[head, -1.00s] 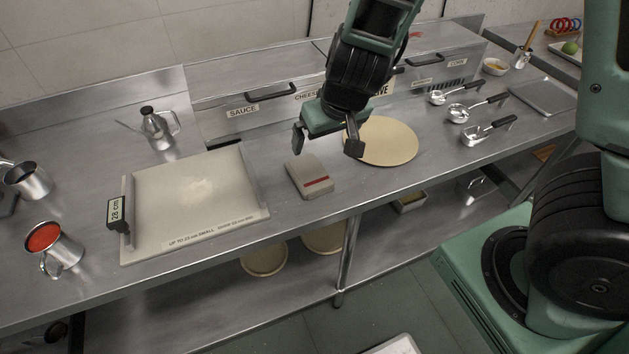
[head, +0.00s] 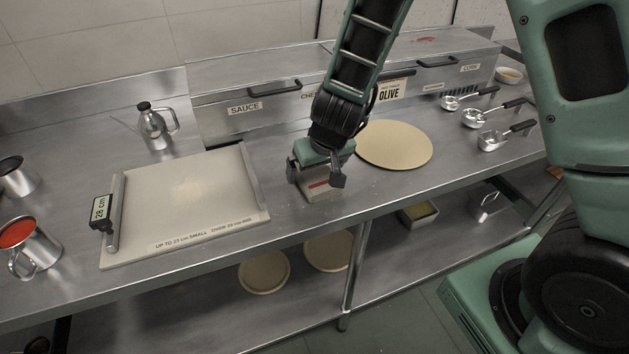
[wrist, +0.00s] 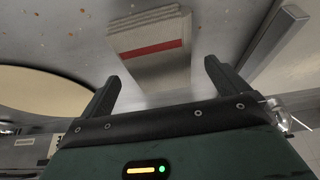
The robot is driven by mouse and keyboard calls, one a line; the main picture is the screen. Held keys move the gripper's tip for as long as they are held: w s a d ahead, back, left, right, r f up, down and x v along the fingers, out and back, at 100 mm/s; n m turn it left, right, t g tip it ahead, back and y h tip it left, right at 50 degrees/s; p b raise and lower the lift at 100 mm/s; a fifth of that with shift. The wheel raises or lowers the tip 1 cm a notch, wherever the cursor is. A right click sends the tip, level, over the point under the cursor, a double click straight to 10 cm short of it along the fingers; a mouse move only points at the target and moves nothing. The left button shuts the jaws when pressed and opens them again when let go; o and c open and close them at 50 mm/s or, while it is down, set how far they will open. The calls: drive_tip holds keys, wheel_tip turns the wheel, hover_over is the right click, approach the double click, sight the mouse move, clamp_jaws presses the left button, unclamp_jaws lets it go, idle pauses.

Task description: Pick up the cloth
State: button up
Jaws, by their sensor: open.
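The cloth (head: 317,187) is a folded grey-beige pad with a red stripe, lying on the steel counter near its front edge. In the head view my gripper (head: 316,184) is over it and hides its back part. In the wrist view the cloth (wrist: 150,48) lies ahead of the fingertips, its near edge roughly between them. My gripper (wrist: 160,75) is open and nothing is between its fingers. I cannot tell exactly how high the fingertips are above the counter.
A board (head: 190,238) with a 28 cm label lies left of the cloth. A round tan disc (head: 394,145) lies to the right. Ladles (head: 490,140) are farther right. Lidded bins (head: 240,90) run behind. A red-filled mug (head: 27,245) stands at far left.

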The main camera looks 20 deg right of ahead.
sight(315, 175)
drive_tip(key=shift+x, duration=1.05)
drive_tip(key=c, duration=1.1)
drive_tip(key=shift+r, duration=0.1)
wheel_tip(315, 175, up, 10)
drive_tip(key=p, duration=0.6)
